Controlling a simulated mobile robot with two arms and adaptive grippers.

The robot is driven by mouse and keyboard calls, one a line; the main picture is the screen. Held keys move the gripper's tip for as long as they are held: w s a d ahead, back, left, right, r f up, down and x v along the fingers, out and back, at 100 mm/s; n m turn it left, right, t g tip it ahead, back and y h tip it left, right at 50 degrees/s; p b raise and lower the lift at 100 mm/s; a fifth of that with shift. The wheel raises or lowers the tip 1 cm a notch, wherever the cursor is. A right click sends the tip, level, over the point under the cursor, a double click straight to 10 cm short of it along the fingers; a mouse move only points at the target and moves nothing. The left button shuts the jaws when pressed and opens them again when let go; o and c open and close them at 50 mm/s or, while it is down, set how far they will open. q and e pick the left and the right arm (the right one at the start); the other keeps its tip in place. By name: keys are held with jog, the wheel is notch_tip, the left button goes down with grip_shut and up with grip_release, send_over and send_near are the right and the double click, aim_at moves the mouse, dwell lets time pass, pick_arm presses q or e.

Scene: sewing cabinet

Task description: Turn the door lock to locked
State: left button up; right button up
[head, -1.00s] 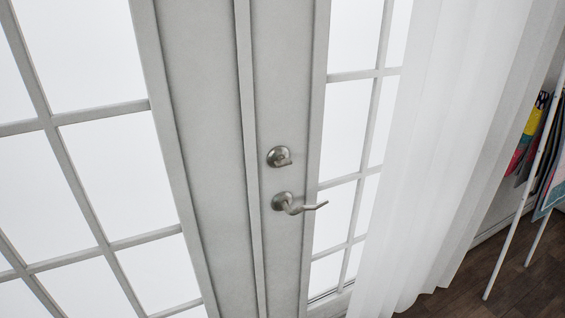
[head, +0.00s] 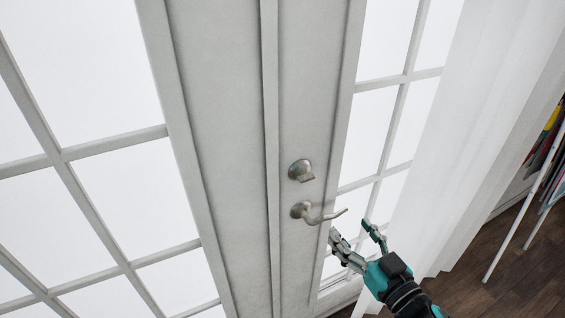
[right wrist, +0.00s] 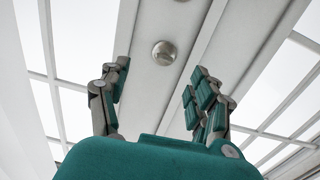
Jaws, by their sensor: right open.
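The door lock (head: 301,171) is a round metal plate with a small thumb-turn, on the grey door frame above the lever handle (head: 318,213). My right gripper (head: 352,236) is open and empty, to the right of and below the handle, apart from the lock. In the right wrist view a round metal knob (right wrist: 163,53) shows beyond and between the spread fingers of my right gripper (right wrist: 155,90); I cannot tell if it is the lock or the handle's base. My left gripper is not in view.
Glass-paned doors (head: 85,200) stand on both sides of the grey centre strip. A white curtain (head: 450,150) hangs to the right of the handle. A thin white stand (head: 513,232) with colourful items is at the far right, over dark wood floor (head: 480,270).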

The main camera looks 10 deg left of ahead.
aim_at(308, 179)
jog(key=shift+y, duration=0.4)
jog(key=p+x, duration=0.1)
jog(key=x, duration=0.4)
jog(key=r+p+x, duration=0.1)
jog(key=x, duration=0.4)
jog(key=a+r+p+x, duration=0.1)
jog(key=p+x, duration=0.1)
jog(key=x, duration=0.4)
jog(key=shift+s+r, duration=0.25)
jog(key=shift+s, duration=0.1)
jog(key=shift+w+a, duration=0.4)
jog(key=shift+w, duration=0.15)
jog(key=shift+c, duration=0.4)
jog(key=c, duration=1.1)
